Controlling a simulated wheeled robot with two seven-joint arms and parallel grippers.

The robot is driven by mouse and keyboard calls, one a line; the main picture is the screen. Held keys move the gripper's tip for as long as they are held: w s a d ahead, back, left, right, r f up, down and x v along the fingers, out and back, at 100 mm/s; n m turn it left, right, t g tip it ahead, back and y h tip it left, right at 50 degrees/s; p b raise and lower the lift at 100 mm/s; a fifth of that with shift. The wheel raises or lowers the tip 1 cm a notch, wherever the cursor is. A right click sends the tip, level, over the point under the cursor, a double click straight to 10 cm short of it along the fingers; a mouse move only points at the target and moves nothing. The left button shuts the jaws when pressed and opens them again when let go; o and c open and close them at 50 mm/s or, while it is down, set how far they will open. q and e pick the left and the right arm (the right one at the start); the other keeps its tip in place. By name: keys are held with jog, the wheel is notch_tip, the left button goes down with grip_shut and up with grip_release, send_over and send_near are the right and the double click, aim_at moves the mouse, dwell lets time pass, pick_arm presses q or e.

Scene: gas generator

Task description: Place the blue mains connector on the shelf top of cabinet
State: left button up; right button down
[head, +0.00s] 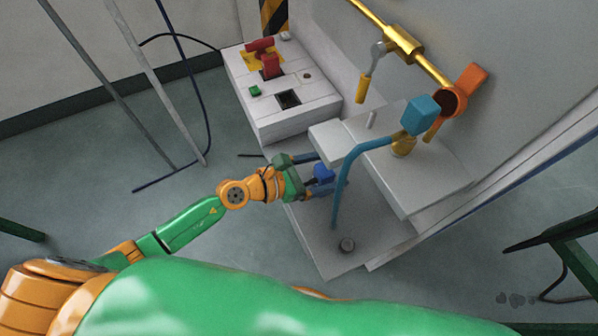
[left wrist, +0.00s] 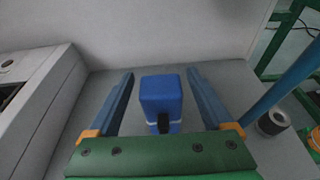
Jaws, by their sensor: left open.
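The blue mains connector (head: 323,173) sits on the low grey ledge (head: 318,232) of the cabinet, beneath the edge of a raised grey shelf (head: 425,180). In the left wrist view the connector (left wrist: 161,100) stands on the grey surface, with a black part on its near side. My left gripper (head: 331,170) is open, with one finger on each side of the connector. The left wrist view shows gaps between the connector and both fingers (left wrist: 160,80). My right gripper is not in view.
A bent blue pipe (head: 342,185) rises close beside the left gripper, near a round fitting (head: 347,244). A control box (head: 280,95) with a red switch stands behind. Brass pipework (head: 405,42) is above the raised shelf, whose front part is clear.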

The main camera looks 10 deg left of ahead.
pick_arm(q)
jog(key=b+v, duration=0.2)
jog(key=v, duration=0.7)
jog(key=w+a+f+n+t+y, duration=0.45)
jog(key=a+f+n, duration=0.5)
jog(key=n, duration=0.55)
jog(key=s+a+f+n+g+y, duration=0.2)
jog(key=s+a+f+n+y, duration=0.15)
jog(key=f+n, duration=0.55)
jog(key=s+a+f+n+g+y, duration=0.3)
jog(key=s+a+f+n, duration=0.15)
jog(key=f+n, duration=0.4)
jog(key=s+d+f+n+g, duration=0.35)
jog(key=s+f+n, duration=0.25)
jog(key=s, duration=0.5)
jog(key=s+d+f+n+g, duration=0.35)
jog(key=s+f+n, duration=0.25)
jog(key=s, duration=0.6)
notch_tip(320, 180, up, 17)
jog(key=p, duration=1.6)
jog(key=shift+w+a+y, duration=0.25)
jog(key=shift+a+y, duration=0.15)
